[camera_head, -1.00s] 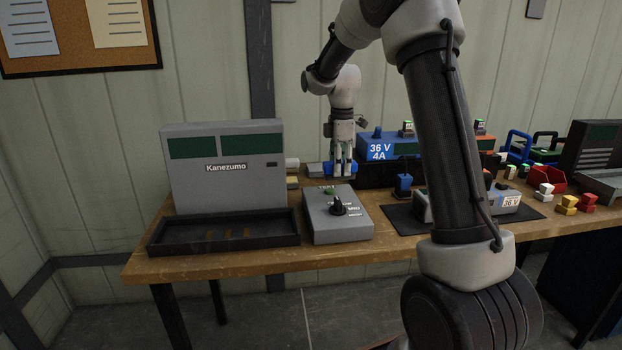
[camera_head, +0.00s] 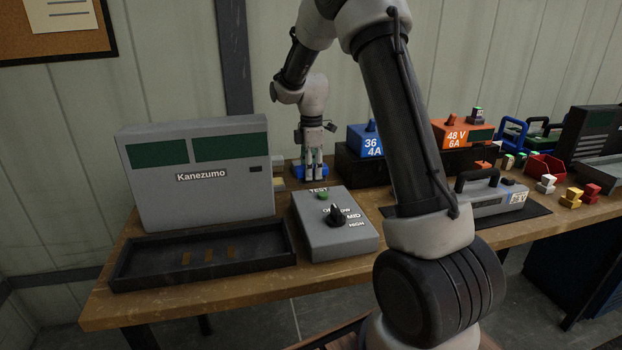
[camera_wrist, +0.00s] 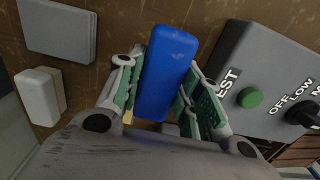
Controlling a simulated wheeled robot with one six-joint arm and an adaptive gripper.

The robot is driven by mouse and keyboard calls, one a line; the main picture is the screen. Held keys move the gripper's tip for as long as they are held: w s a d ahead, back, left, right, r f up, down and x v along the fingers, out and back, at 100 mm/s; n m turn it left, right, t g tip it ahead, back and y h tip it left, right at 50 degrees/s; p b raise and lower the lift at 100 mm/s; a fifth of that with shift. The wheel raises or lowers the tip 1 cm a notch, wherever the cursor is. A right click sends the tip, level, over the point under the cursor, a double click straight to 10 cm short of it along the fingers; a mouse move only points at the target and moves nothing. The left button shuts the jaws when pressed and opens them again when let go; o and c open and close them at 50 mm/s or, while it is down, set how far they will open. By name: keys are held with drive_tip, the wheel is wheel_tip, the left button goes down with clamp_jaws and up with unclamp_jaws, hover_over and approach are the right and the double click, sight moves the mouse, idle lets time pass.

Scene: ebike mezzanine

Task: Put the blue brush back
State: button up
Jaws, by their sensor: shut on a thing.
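The blue brush (camera_wrist: 167,72) shows in the wrist view as a rounded blue block between the two green-padded fingers of my gripper (camera_wrist: 160,95). The fingers are shut on it. In the head view my gripper (camera_head: 313,172) points down behind the grey test box, with the blue brush (camera_head: 298,173) showing at its fingertips. The brush is at or just above the table top; I cannot tell if it touches. Its underside is hidden.
The grey test box (camera_head: 336,222) stands just in front, with the Kanezumo unit (camera_head: 197,175) and black tray (camera_head: 205,252) at left. A grey flat block (camera_wrist: 58,28) and a white block (camera_wrist: 38,95) lie near the gripper. Blue (camera_head: 365,140) and orange (camera_head: 462,134) chargers stand right.

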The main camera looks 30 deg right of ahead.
drive_tip(key=shift+f, duration=1.55)
drive_tip(key=shift+f, duration=0.1)
drive_tip(key=o, duration=1)
wheel_tip(320, 180, up, 12)
drive_tip(key=shift+s+r, duration=0.1)
drive_tip(key=shift+s, duration=0.05)
drive_tip(key=s+r+m+t, duration=0.1)
drive_tip(key=s+r+m, duration=0.2)
drive_tip(key=s, duration=0.4)
drive_tip(key=s+a+r+m+t, duration=0.1)
drive_tip(key=s+r+m, duration=0.25)
drive_tip(key=s, duration=0.35)
drive_tip(key=s+r+m+t, duration=0.1)
drive_tip(key=s+r+m, duration=0.25)
drive_tip(key=s, duration=0.35)
drive_tip(key=s+f+m, duration=0.1)
drive_tip(key=s+m, duration=0.1)
drive_tip(key=s, duration=0.2)
drive_tip(key=s+f+m+t, duration=0.1)
drive_tip(key=s+m, duration=0.1)
drive_tip(key=s, duration=0.2)
drive_tip(key=s+f+m, duration=0.1)
drive_tip(key=s, duration=0.4)
drive_tip(key=shift+s+a+m, duration=0.1)
drive_tip(key=shift+a+m, duration=0.1)
drive_tip(key=shift+m, duration=0.2)
